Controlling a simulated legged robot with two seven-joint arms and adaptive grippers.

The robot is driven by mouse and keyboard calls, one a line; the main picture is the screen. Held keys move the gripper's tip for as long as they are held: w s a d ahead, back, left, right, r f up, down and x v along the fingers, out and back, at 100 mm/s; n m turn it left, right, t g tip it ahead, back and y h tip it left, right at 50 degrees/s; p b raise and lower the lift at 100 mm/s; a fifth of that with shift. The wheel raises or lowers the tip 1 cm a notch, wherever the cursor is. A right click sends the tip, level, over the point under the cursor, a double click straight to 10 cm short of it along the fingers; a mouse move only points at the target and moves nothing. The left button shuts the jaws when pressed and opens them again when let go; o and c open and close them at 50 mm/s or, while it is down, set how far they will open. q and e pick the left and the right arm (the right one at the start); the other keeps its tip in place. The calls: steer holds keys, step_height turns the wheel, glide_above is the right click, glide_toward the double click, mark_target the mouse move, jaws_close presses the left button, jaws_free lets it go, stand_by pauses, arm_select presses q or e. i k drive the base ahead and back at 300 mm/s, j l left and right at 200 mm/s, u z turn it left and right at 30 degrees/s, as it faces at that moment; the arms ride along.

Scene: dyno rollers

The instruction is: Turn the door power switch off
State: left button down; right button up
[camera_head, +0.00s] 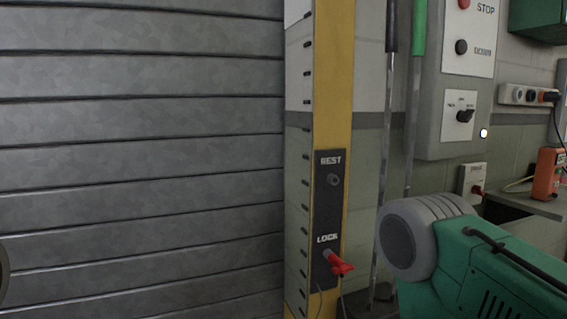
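A grey control panel (434,140) hangs on the wall at the upper right. Its lower white plate carries a black rotary switch (464,116), with small labels too blurred to read. A small round white light (484,133) is beside that plate. Above are a black button (461,47) and a red button (463,4) by the word STOP. Lower right of the panel, a small white wall box (473,183) has a red knob or key. I cannot tell which control is the door power switch. Neither gripper is in view.
A ribbed grey shutter (140,150) fills the left. A yellow post (337,85) bears a REST/LOCK plate (328,210) with a red handle (339,264). Two poles stand before the wall. A green machine (490,270) with a grey round end occupies the lower right. An orange device (547,174) sits on a shelf.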

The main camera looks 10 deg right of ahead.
mark_target(463, 116)
steer(key=l+z, duration=0.15)
steer(key=z, duration=0.25)
steer(key=l+z, duration=0.2)
steer(key=z, duration=0.2)
steer(key=l+z, duration=0.15)
steer(key=z, duration=0.3)
